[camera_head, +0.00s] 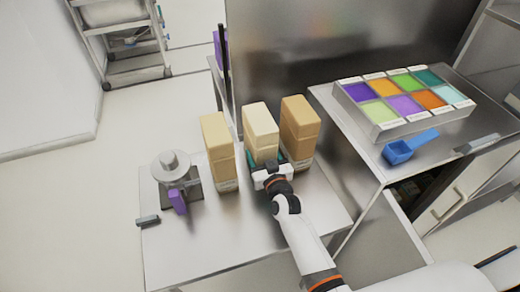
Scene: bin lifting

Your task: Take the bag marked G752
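Three tall block-shaped bags stand upright in a row on the metal table (225,235): a tan-yellow left bag (217,140), a pale cream middle bag (260,125) and a darker tan right bag (299,125). No marking, G752 included, can be read on them. My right gripper (267,160) is low at the front of the middle bag, with its teal fingers spread to either side of the bag's lower part. Whether they press on it I cannot tell. The gripper hides part of the bag's base. My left gripper is not in view.
A grey round-topped device (171,166) with a purple part (177,201) stands left of the bags, near a small dark object (148,221). On the right counter are a tray of coloured compartments (385,130) and a blue scoop (400,151). A metal panel (300,50) rises behind the bags.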

